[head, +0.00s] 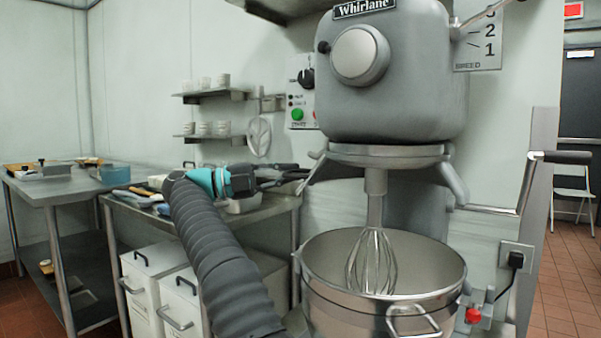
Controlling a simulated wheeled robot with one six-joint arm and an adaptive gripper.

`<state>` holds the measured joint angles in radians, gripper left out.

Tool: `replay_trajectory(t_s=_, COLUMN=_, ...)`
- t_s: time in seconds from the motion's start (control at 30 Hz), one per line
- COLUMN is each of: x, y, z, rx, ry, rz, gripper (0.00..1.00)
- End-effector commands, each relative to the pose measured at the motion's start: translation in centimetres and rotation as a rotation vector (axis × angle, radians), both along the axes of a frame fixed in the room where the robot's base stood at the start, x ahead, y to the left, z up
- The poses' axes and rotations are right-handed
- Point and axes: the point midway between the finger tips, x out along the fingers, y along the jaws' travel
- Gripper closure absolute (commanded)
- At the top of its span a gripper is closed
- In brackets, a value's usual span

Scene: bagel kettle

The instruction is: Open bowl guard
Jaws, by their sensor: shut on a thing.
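The large grey mixer (395,75) stands at the right of the head view. A grey ring, which looks like the bowl guard (390,152), sits under its head, with curved arms reaching down at the left and right. My gripper (298,179) reaches in from the left and is shut at the ring's left arm. The exact contact is small and hard to see. Below, the steel bowl (330,282) is open at the top. The wire whisk (371,262) hangs into it from the shaft.
A control panel (301,92) with a green button is on the wall left of the mixer. A crank handle (565,157) sticks out at the right. A steel table (270,213) with items and white bins (150,275) stand behind my arm.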

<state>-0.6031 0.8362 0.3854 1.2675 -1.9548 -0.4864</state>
Motion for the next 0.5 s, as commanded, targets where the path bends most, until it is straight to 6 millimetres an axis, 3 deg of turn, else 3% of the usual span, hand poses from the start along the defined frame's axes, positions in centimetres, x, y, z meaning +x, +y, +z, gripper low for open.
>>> replay_trajectory(t_s=0.43, x=-0.20, y=0.07, z=-0.08, rx=0.000, ry=0.000, rz=-0.010, gripper=1.00)
replay_trajectory(t_s=0.47, x=-0.20, y=0.06, z=-0.07, rx=0.000, ry=0.000, rz=-0.010, gripper=0.85)
replay_trajectory(t_s=0.5, x=-0.19, y=0.06, z=-0.07, rx=0.000, ry=0.000, rz=-0.010, gripper=0.78)
